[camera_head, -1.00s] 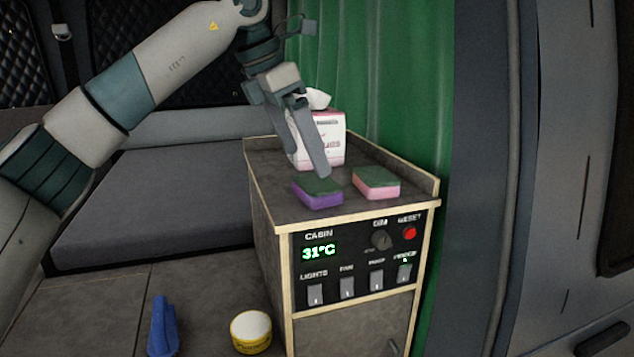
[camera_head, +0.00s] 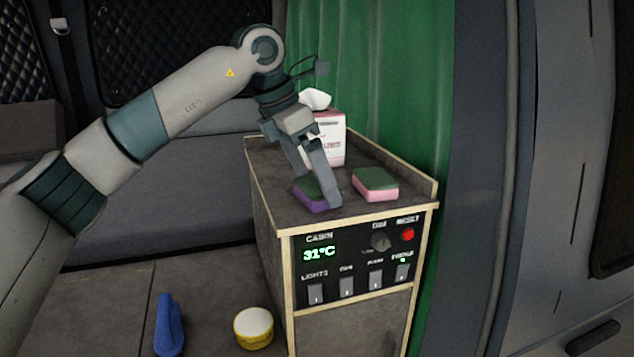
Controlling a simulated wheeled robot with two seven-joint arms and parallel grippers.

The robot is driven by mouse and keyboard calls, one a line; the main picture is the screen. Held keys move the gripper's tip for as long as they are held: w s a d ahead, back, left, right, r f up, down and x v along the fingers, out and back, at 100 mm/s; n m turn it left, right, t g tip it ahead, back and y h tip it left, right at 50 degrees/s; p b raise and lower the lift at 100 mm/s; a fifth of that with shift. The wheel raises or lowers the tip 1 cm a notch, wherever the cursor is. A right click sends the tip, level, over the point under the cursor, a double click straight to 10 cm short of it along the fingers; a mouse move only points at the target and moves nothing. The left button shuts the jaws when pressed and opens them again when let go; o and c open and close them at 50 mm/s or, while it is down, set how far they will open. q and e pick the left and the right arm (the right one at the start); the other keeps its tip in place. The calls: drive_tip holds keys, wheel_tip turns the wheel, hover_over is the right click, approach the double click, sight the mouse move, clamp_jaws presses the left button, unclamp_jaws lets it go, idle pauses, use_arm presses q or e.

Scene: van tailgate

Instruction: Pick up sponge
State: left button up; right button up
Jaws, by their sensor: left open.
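A purple sponge with a dark green top (camera_head: 308,196) lies on the cabinet top (camera_head: 352,208) near its front left edge. A pink sponge with a green top (camera_head: 376,184) lies to its right. My left gripper (camera_head: 322,190) is open and points down at the purple sponge. One finger covers the right part of that sponge; the other finger is partly hidden. I cannot tell whether the fingers touch it. My right gripper is not in view.
A white and pink tissue box (camera_head: 332,140) stands behind the sponges. The cabinet front has a control panel (camera_head: 345,262) with switches and a red button. A yellow-and-white tub (camera_head: 254,327) and a blue object (camera_head: 168,325) are on the floor. A green curtain (camera_head: 400,90) hangs behind.

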use_arm(q)
drive_tip(key=shift+f, duration=0.15)
idle(0.3)
drive_tip(key=c, duration=1.1)
